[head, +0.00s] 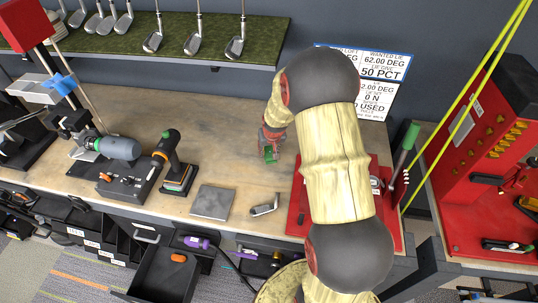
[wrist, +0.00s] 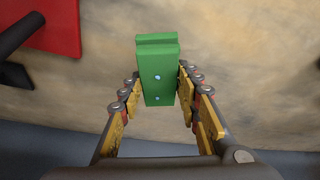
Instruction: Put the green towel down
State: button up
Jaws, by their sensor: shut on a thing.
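The green towel (wrist: 158,70) shows in the wrist view as a stiff green block with two small pale spots. It sits between the yellow-padded fingers of my gripper (wrist: 157,88), which are shut on its sides. In the head view the towel (head: 270,156) is a small green patch at the tip of my gripper (head: 269,148), over the wooden bench (head: 232,172). My gripper points down near the middle of the bench. I cannot tell whether the towel touches the bench top.
A grey plate (head: 212,202) and a club head (head: 264,206) lie nearer the front edge. A drill (head: 168,150) stands on the left. A red tray (head: 298,205) lies on the right, partly behind my arm. Bare bench surrounds my gripper.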

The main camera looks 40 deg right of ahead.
aim_at(269, 154)
jog(key=shift+w+d+f, duration=0.15)
jog(key=shift+d+f, duration=0.05)
jog(key=shift+f, duration=1.5)
jog(key=shift+f+b, duration=0.2)
jog(key=shift+b, duration=0.1)
jog(key=o, duration=1.1)
jog(key=shift+f, duration=0.1)
